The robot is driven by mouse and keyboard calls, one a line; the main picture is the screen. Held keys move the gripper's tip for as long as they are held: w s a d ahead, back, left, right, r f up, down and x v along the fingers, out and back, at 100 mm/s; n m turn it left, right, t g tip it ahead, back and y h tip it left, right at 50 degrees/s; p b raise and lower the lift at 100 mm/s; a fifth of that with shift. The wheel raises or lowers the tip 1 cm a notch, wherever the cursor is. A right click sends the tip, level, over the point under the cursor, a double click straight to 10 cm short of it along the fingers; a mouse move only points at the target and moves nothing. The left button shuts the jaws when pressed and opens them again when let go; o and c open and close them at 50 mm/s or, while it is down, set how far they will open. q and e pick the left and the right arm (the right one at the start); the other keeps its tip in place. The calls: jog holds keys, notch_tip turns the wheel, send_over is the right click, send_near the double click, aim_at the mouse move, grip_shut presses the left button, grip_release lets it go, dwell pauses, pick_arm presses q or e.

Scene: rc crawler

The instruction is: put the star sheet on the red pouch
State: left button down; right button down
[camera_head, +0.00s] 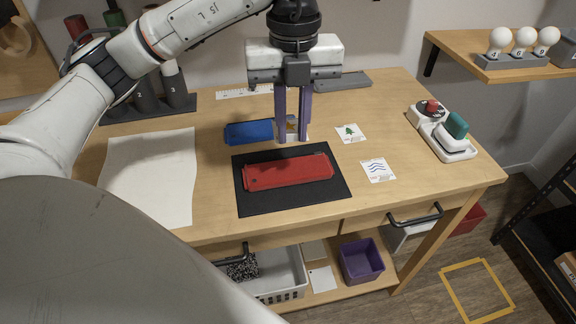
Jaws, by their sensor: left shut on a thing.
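The red pouch (288,172) lies flat on a black mat (300,204) near the table's front edge. My left gripper (292,137) points down above the table, just behind the red pouch, with its purple fingers shut on a small sheet (290,124). Only a pale patch with a yellowish mark shows between the fingers; I take it for the star sheet, but its print is mostly hidden. My right gripper is not in view.
A blue pouch (249,132) lies left of the fingers. A tree sheet (350,133) and a wave sheet (377,170) lie to the right. A large white paper (150,178) lies left, and a white device (450,144) with green and red knobs stands at the right edge.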

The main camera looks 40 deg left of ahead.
aim_at(291, 179)
pick_arm(q)
jog(key=shift+f+n, duration=0.15)
jog(key=shift+n, duration=0.15)
notch_tip(291, 179, down, 10)
jog(key=shift+r, duration=0.2)
jog(key=shift+b, duration=0.3)
jog(key=shift+f, duration=0.2)
jog(key=c, duration=1.6)
grip_release()
jog(key=shift+c, duration=0.2)
jog(key=shift+r, duration=0.1)
notch_tip(291, 179, up, 12)
jog(key=shift+r+p, duration=0.15)
jog(key=shift+p, duration=0.35)
